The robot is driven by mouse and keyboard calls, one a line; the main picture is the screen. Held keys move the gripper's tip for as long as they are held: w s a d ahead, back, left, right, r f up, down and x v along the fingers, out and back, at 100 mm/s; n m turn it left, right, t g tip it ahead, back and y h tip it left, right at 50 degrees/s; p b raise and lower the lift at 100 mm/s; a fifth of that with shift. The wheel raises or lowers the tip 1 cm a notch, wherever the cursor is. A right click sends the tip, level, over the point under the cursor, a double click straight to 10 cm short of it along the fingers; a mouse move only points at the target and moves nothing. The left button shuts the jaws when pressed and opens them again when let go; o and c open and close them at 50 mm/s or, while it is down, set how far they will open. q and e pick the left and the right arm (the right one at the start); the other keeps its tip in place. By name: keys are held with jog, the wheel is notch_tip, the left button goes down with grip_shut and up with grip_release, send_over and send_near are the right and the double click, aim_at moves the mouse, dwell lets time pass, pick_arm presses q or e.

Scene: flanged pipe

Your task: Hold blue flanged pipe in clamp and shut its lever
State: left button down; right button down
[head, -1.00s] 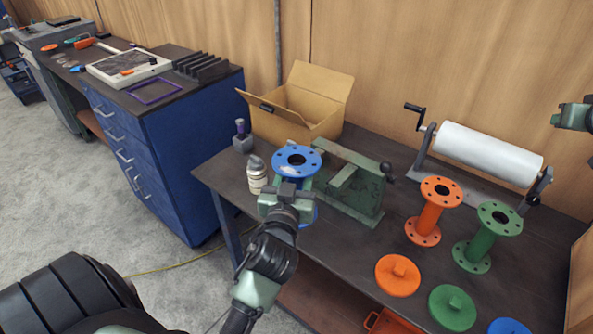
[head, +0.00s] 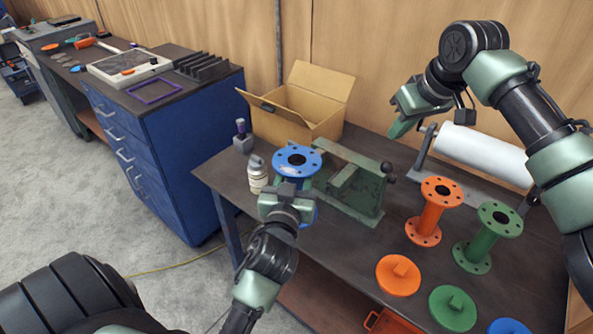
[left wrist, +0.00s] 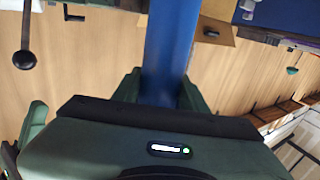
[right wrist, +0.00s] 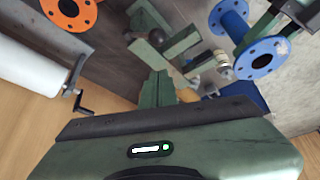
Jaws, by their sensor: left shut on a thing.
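The blue flanged pipe (head: 297,160) is upright at the left end of the green clamp (head: 350,190). My left gripper (head: 290,190) is shut on its shaft, which also shows between the fingers in the left wrist view (left wrist: 167,50). The gripper hides much of the shaft and lower flange in the head view. In the right wrist view the pipe (right wrist: 262,57) appears beside the clamp (right wrist: 165,30), not clearly between its jaws. The clamp's lever has a dark ball knob (head: 387,167). My right gripper (head: 402,122) is shut and empty, behind and right of the clamp, near the roll.
A white roll on a cranked stand (head: 485,150) stands at the back right. Orange (head: 430,215) and green (head: 485,240) flanged pipes stand right of the clamp. A white bottle (head: 257,178) stands close left of the blue pipe. An open cardboard box (head: 300,110) is behind.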

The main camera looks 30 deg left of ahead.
aim_at(390, 163)
pick_arm(q)
jog(key=shift+r, duration=0.15)
pick_arm(e)
jog(key=shift+s+a+f, duration=0.1)
jog(key=shift+s+f, duration=0.05)
jog(key=shift+s, duration=0.05)
jog(key=shift+w+f, duration=0.1)
jog(key=shift+f, duration=2.3)
pick_arm(q)
jog(key=shift+w, duration=0.1)
jog(key=shift+w+d, duration=0.15)
jog(key=shift+w, duration=1.05)
jog(key=shift+w+d, duration=0.1)
jog(key=shift+w, duration=1.25)
jog(key=shift+w+d, duration=0.15)
jog(key=shift+w, duration=1.3)
jog(key=shift+w+d, duration=0.1)
jog(key=shift+w, duration=1.3)
jog(key=shift+a, duration=0.2)
pick_arm(e)
jog(key=shift+f, duration=0.1)
